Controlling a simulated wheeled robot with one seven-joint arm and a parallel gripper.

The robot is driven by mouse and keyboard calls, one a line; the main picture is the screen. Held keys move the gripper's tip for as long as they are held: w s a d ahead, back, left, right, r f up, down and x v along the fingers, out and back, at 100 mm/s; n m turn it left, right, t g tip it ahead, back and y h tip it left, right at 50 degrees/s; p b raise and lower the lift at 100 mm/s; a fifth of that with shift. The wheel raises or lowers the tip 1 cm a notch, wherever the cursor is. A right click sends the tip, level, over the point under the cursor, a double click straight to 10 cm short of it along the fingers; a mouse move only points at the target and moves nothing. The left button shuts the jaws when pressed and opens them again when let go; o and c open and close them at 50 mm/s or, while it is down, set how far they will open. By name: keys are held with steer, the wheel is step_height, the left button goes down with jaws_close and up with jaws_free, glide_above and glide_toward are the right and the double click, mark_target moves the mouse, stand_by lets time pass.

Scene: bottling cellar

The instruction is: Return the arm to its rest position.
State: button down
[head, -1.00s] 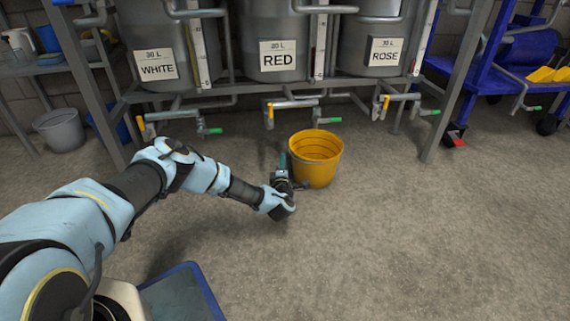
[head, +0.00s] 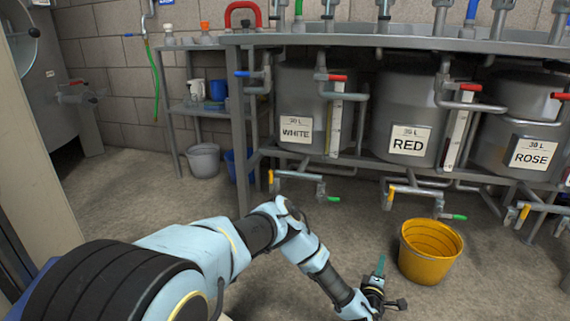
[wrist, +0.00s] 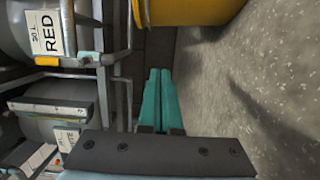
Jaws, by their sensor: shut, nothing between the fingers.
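My gripper (head: 380,276) is at the lower right of the head view, at the end of my stretched-out arm. It is low over the floor, just left of the yellow bucket (head: 428,262). In the wrist view its two teal fingers (wrist: 158,98) lie side by side, shut with nothing between them. The bucket's side (wrist: 185,10) shows at the top of the wrist view, apart from the fingers.
Steel tanks labelled WHITE (head: 297,134), RED (head: 409,140) and ROSE (head: 531,153) stand in a frame behind the bucket, with valves and pipes low in front. A grey bucket (head: 203,160) stands by the back shelf. Floor between is clear.

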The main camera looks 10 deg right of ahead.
steer(key=w+a+r+m+g+h+p, duration=0.1)
steer(key=w+r+m+g+p, duration=0.15)
steer(key=w+r+m, duration=0.35)
steer(key=w+r+m+g+p, duration=0.1)
steer(key=r+m+g, duration=0.25)
steer(key=r, duration=0.35)
steer(key=w+a+r+m+g+y+p, duration=0.1)
steer(key=w+a+r+m+g+y, duration=0.15)
steer(key=a+r, duration=0.55)
steer(key=a+r+m+y+p, duration=0.15)
steer(key=a+r, duration=0.25)
steer(key=a, duration=0.5)
steer(key=a+r+y+p, duration=0.1)
steer(key=a+r+y, duration=0.25)
steer(key=a, duration=0.55)
steer(key=s+a+r+n+g+y+p, duration=0.1)
steer(key=s+a+r+g+y+p, duration=0.1)
steer(key=s+a+r, duration=0.8)
steer(key=s+a+r+n+g+y+p, duration=0.1)
steer(key=s+a+r+g+y, duration=0.1)
steer(key=s+a+r, duration=0.7)
step_height(320, 180, up, 34)
steer(key=w+a+p, duration=0.1)
steer(key=a+p, duration=0.1)
steer(key=p, duration=3.6)
steer(key=shift+a+r, duration=0.15)
steer(key=shift+r, duration=0.1)
